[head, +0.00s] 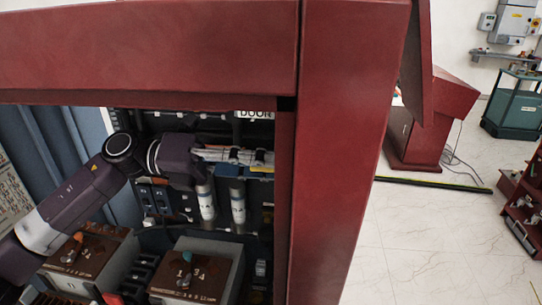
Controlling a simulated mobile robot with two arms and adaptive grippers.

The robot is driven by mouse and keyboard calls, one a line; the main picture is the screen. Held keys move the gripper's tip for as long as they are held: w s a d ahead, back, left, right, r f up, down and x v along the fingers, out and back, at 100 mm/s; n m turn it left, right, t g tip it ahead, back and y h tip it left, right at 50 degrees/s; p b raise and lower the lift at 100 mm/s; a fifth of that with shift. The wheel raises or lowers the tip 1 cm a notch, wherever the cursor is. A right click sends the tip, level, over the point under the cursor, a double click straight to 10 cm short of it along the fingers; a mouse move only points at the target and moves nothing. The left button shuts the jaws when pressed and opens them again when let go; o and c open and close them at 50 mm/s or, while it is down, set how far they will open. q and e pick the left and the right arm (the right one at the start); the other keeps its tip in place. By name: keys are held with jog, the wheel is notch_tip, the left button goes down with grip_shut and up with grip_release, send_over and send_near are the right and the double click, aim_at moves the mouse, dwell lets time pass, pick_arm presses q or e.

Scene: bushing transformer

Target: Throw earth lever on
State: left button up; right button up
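My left arm reaches from the left into the red cabinet. My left gripper (246,157) lies in front of the cabinet's dark inside, near the "DOOR" label; its fingers are small and partly cut off by the red post, so their opening cannot be told. Below it are two brown-topped switch boxes. One has an orange-tipped lever (78,237), the other a teal-tipped lever (187,257). Which of these, if either, is the earth lever cannot be told. The gripper is apart from both tips. My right gripper is out of view.
The red cabinet frame (345,140) blocks much of the view. Two grey-white cylinders (207,202) stand just below the gripper. Open tiled floor (420,230) lies to the right, with a red console (420,130), a green cabinet (515,105) and a red shelf.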

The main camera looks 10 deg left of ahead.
pick_arm(q)
jog(key=shift+d, duration=0.3)
jog(key=shift+f, duration=0.1)
grip_shut()
